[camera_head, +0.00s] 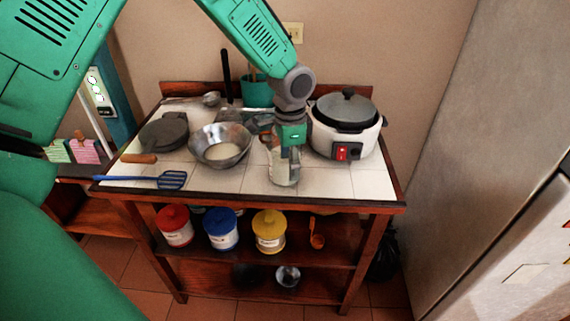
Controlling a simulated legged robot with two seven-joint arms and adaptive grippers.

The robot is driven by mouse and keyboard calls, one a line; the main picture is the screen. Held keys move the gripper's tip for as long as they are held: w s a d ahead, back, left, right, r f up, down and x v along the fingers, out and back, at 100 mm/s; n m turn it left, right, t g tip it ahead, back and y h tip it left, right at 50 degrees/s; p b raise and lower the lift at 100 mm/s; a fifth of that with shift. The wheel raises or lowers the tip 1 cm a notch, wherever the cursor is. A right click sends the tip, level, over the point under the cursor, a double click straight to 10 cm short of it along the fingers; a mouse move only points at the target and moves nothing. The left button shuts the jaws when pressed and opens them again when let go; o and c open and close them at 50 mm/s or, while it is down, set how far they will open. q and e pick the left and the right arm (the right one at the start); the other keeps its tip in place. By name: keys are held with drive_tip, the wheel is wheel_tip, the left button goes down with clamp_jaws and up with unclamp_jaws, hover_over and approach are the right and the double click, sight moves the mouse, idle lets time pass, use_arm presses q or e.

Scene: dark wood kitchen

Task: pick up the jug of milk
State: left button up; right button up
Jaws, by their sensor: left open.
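A clear glass jug (284,174) with pale contents, which looks like the jug of milk, stands upright near the front edge of the tiled table, right of centre. My left gripper (286,151) points down over it from above. The gripper is open, with its fingers around or just in front of the jug's upper part; I cannot tell whether they touch it. The gripper hides the top of the jug. My right gripper is not in view.
A metal bowl (220,147) stands left of the jug and a rice cooker (345,125) stands right. A blue spatula (150,180) and a dark pan (164,133) lie left. Canisters (222,232) stand on the shelf below. A large fridge (490,140) bounds the right side.

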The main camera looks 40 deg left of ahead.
use_arm(q)
drive_tip(key=shift+w+a+f, duration=0.1)
drive_tip(key=shift+f, duration=0.85)
drive_tip(key=shift+d, duration=0.2)
drive_tip(key=shift+d+r, duration=0.1)
drive_tip(key=shift+d, duration=0.3)
drive_tip(key=shift+c, duration=0.4)
drive_tip(key=shift+d, duration=0.1)
clamp_jaws()
drive_tip(key=shift+a, duration=0.4)
drive_tip(key=shift+r, duration=0.15)
